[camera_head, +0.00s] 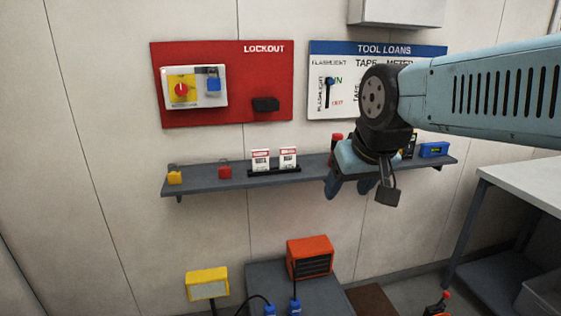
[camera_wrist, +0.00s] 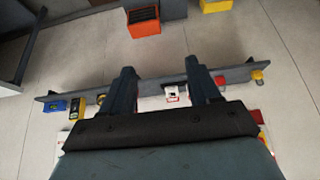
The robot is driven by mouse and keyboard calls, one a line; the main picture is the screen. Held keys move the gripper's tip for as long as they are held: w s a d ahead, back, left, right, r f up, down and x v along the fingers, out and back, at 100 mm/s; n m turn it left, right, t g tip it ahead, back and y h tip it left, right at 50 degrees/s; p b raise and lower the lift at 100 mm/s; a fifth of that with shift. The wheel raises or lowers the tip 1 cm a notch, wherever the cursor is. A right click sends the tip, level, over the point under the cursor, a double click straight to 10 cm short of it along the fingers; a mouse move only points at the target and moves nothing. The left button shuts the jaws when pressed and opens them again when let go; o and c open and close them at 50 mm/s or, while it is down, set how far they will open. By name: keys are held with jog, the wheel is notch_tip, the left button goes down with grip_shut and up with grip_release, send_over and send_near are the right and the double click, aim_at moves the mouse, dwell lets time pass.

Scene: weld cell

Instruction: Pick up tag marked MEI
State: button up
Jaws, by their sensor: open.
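Two white tags with red tops, a left tag (camera_head: 261,160) and a right tag (camera_head: 288,158), stand side by side in a black holder (camera_head: 275,172) on the wall shelf. Their names are too small to read, so I cannot tell which is marked MEI. My gripper (camera_head: 349,188) is open and empty, in front of the shelf and to the right of the tags in the head view. In the wrist view my gripper (camera_wrist: 160,66) has its fingers spread, with a white tag (camera_wrist: 171,92) visible beyond the gap. The finger and palm hide part of that area.
The grey shelf (camera_head: 222,181) also holds a yellow padlock (camera_head: 175,176), a red padlock (camera_head: 225,171) and a blue tape measure (camera_head: 434,150). A red lockout board (camera_head: 225,110) and tool loans board (camera_head: 330,62) hang above. An orange box (camera_head: 310,257) stands below.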

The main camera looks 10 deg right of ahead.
jog(key=o, duration=0.6)
jog(key=w+f+t, duration=0.1)
jog(key=w, duration=0.5)
jog(key=w+f+t, duration=0.1)
jog(key=w, duration=0.6)
jog(key=w+f+t, duration=0.1)
jog(key=w+t, duration=0.1)
jog(key=w, duration=0.5)
jog(key=shift+w+d+f, duration=0.1)
jog(key=shift+d+f, duration=0.1)
jog(key=shift+d, duration=0.2)
jog(key=shift+c, duration=0.2)
jog(key=t, duration=0.6)
send_near(288, 158)
jog(key=w, duration=0.7)
jog(key=shift+w+f, duration=0.15)
jog(key=shift+f, duration=0.05)
jog(key=shift+w+f, duration=0.3)
jog(key=shift+w, duration=0.5)
jog(key=shift+w+f, duration=0.3)
jog(key=shift+w, duration=0.55)
jog(key=shift+w+f, duration=0.25)
jog(key=shift+w, duration=0.55)
